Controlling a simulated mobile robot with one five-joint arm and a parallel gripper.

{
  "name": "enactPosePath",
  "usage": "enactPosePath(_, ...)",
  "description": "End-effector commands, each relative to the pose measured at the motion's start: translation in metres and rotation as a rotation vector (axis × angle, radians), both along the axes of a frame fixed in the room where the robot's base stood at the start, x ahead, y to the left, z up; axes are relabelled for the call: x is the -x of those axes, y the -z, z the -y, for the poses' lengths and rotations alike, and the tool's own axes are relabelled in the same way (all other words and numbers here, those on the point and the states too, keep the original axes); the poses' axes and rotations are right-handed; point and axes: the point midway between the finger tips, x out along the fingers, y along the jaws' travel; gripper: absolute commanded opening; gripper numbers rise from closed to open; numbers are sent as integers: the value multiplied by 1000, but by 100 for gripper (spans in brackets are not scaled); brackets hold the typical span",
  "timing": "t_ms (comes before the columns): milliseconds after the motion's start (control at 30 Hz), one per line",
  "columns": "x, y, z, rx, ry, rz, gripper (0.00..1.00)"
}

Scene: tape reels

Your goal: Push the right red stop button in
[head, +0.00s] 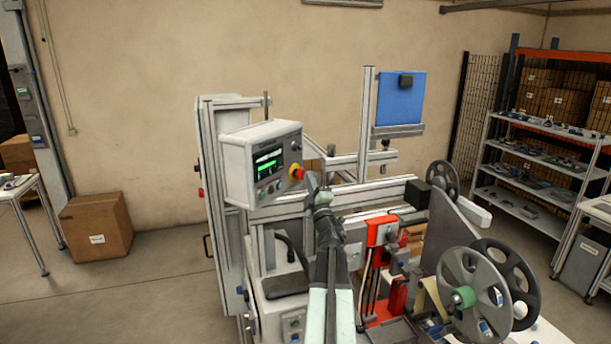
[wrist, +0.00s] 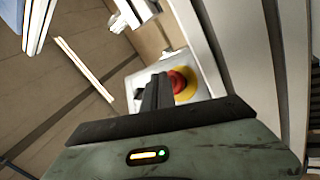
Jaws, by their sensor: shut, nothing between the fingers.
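The red stop button (head: 296,172) with its yellow collar sits on the right side of the grey control box (head: 240,172). In the wrist view the red button (wrist: 180,81) shows with its yellow ring, its left part hidden behind my fingers.
A small red knob (head: 201,192) shows on the machine's left side. Metal rails (head: 375,193) run behind my gripper. A red unit (head: 381,230) and large reels (head: 474,293) stand to the right. Open floor lies to the left.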

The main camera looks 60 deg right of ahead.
Motion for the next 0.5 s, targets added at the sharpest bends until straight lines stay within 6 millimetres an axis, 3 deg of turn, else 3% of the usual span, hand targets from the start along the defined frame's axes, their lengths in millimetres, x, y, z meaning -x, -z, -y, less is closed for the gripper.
enactPosePath(500, -7, 0, -1, 0, -1, 1, 0)
